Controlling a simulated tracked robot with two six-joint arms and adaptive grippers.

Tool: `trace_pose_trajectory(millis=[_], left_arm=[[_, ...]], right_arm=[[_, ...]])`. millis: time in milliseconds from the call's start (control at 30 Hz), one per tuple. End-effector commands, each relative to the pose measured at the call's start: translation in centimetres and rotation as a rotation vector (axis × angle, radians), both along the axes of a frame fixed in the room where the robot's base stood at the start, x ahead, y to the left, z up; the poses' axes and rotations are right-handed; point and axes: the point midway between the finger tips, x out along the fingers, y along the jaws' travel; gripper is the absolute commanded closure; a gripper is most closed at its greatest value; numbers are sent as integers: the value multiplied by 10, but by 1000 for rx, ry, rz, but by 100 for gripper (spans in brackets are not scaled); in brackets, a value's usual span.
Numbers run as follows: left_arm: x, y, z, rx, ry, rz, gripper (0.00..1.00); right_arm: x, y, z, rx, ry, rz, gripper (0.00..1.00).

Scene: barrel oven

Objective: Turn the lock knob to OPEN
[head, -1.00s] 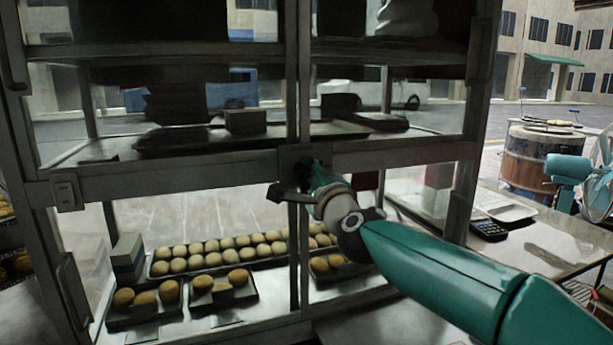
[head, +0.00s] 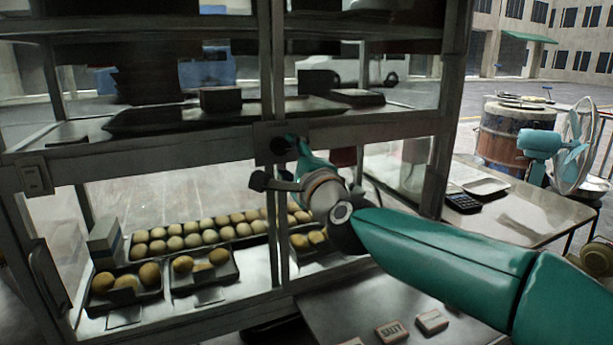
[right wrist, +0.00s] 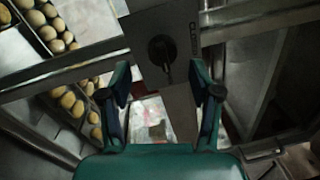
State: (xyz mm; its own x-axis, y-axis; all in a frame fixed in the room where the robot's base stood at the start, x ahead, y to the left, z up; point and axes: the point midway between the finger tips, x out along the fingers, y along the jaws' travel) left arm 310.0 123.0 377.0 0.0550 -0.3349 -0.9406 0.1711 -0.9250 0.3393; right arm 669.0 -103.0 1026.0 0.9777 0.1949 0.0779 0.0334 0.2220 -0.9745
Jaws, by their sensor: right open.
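The lock knob (right wrist: 162,48) is a dark round knob on a grey metal plate (right wrist: 150,22) with small markings beside it, in the right wrist view. In the head view the lock plate (head: 264,130) is on the display case's middle rail, and I cannot clearly separate the knob from the fingertip there. My right gripper (head: 272,164) is open at the plate. In the right wrist view its two teal fingers (right wrist: 162,84) stand apart, below and either side of the knob, with nothing between them. My left gripper is not in view.
The glass case holds trays of round buns (head: 215,235) on its lower shelf. A door handle (head: 48,280) is at left. A side table (head: 530,215) with a calculator (head: 462,202) is at right. Small labelled blocks (head: 392,331) lie on the counter in front.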

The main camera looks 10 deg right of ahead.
Motion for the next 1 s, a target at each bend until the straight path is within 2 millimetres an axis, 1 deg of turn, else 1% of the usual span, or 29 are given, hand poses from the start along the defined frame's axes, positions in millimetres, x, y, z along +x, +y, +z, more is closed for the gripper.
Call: trace_pose_trajectory(millis=[33, 200, 300, 400, 500, 600, 1000], left_arm=[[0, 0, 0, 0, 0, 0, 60], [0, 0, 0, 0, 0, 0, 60], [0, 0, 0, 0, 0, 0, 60], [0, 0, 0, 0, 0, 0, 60], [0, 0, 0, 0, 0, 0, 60], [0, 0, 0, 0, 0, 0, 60], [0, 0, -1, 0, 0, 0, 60]], right_arm=[[-11, -2, 0, 0, -1, 1, 37], [-43, -9, -3, 1, -1, 1, 37], [-60, -12, -5, 1, -1, 1, 37], [-72, -14, -6, 1, 0, 1, 37], [-79, -16, -7, 1, 0, 0, 37], [-82, -17, -8, 0, 1, 0, 37], [-82, -16, -8, 0, 1, 0, 37]])
